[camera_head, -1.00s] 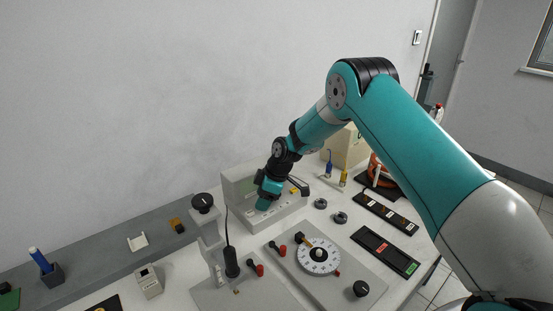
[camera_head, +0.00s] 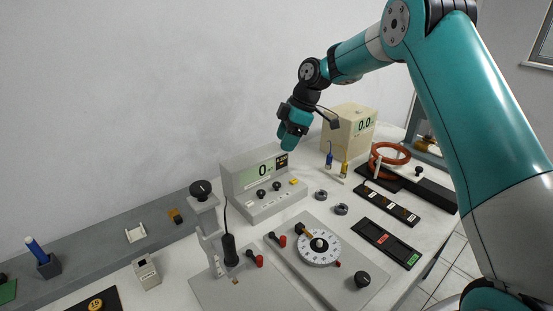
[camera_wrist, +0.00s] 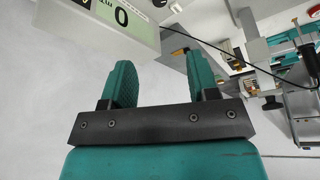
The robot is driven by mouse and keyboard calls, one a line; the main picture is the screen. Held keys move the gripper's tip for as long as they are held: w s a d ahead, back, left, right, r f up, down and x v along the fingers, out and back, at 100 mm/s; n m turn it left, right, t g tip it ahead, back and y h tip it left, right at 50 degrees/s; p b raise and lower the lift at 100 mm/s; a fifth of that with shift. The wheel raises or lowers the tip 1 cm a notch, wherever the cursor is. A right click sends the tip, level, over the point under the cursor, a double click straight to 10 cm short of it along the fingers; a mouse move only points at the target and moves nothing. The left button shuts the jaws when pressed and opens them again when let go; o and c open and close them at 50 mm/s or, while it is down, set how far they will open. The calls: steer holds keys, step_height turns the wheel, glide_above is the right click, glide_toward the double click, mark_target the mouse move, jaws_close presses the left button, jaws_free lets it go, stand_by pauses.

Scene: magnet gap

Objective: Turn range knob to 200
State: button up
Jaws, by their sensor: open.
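The grey meter (camera_head: 232,185) stands at the back of the table, its green display (camera_head: 262,171) reading 0. Two small dark knobs, a left one (camera_head: 262,194) and a right one (camera_head: 277,186), sit on its front ledge beside a yellow part (camera_head: 293,182). I cannot tell which is the range knob, nor read their settings. My gripper (camera_head: 292,142) hangs above and behind the meter's right end, apart from it. In the wrist view my gripper (camera_wrist: 163,80) is open and empty. The meter's display (camera_wrist: 110,14) shows there upside down at upper left.
A white dial (camera_head: 318,262) and black knob (camera_head: 362,279) sit on a grey plate in front of the meter. A stand (camera_head: 208,228) with a black probe is at left. Dark rings (camera_head: 341,209), trays and a beige box (camera_head: 350,135) are at right.

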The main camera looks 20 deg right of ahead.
steer(key=s+a+r+m, duration=0.1)
steer(key=s+a+r, duration=0.2)
steer(key=s, duration=0.4)
steer(key=s+a+r+m, duration=0.2)
steer(key=s+a+r, duration=0.1)
steer(key=s, duration=0.4)
steer(key=s+a+r+m, duration=0.2)
steer(key=s+a+r, duration=0.1)
steer(key=s+a, duration=0.2)
steer(key=shift+s+g+b, duration=0.3)
steer(key=shift+s, duration=0.85)
